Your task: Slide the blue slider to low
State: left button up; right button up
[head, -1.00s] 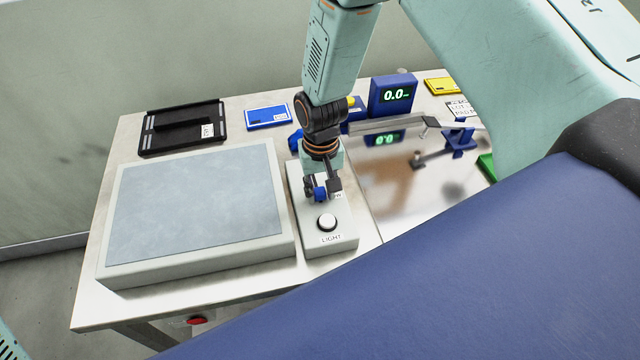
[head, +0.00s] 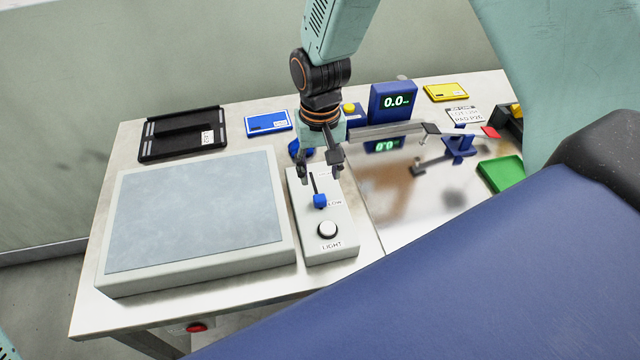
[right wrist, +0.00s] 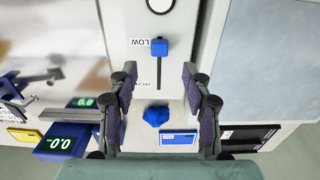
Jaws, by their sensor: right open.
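The blue slider (head: 320,201) sits at the near end of its dark slot on the light grey control box (head: 345,238), beside the LOW label. In the right wrist view the blue slider (right wrist: 159,47) is level with the LOW label (right wrist: 140,42), at the slot's end nearest the white button. My right gripper (head: 320,172) is open and empty above the far part of the box. In the right wrist view its fingers (right wrist: 158,85) stand wide apart, with the slider ahead of them and nothing between. My left gripper is not in view.
A white LIGHT button (head: 327,229) is on the box's near end. A large grey panel (head: 195,210) stands left of the box. A blue knob (right wrist: 157,116) lies beyond its far end. A blue display (head: 393,101) reads 0.0. A metal plate (head: 400,220) is on the right.

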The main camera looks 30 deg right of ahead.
notch_tip(320, 180, up, 4)
jog(key=shift+f, duration=0.15)
jog(key=shift+s, duration=0.1)
dwell(0.5)
